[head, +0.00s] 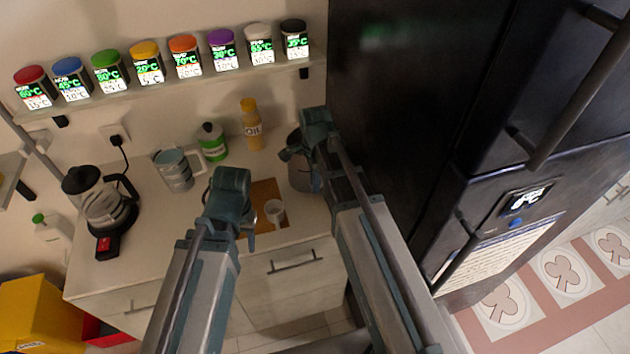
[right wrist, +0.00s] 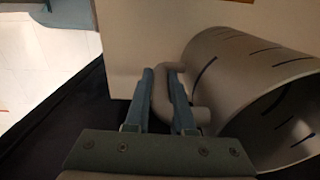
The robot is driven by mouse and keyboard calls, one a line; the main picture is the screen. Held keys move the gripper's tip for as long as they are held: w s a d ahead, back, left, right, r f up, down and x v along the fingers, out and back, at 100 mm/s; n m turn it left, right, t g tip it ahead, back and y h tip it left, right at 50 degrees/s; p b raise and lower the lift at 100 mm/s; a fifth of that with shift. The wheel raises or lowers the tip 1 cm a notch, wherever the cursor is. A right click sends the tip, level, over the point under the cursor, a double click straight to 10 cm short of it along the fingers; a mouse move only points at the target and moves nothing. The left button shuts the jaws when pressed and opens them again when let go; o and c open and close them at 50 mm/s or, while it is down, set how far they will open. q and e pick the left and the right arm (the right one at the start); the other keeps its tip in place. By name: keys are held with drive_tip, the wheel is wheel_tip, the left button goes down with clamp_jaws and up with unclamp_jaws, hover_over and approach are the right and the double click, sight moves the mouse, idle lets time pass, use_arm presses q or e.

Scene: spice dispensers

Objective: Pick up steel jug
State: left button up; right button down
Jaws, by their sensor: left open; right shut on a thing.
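The steel jug (head: 299,178) stands at the right end of the counter, beside the black fridge, and is partly hidden by my right gripper (head: 292,153). In the right wrist view the jug (right wrist: 235,85) is a grey cylinder lying across the right side of the picture, with dark marks inside. Its curved handle (right wrist: 161,100) is between the two fingers of my right gripper (right wrist: 162,78), which is shut on it.
A brown board (head: 266,190) lies under the white cup. Several spice jars line a wall shelf (head: 170,92). The fridge (head: 395,130) closes off the right.

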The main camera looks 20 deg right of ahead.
drive_tip(key=shift+r+p, duration=4.3)
drive_tip(key=shift+r, duration=0.15)
wheel_tip(320, 180, down, 6)
drive_tip(key=b, duration=0.6)
drive_tip(key=shift+r, duration=0.3)
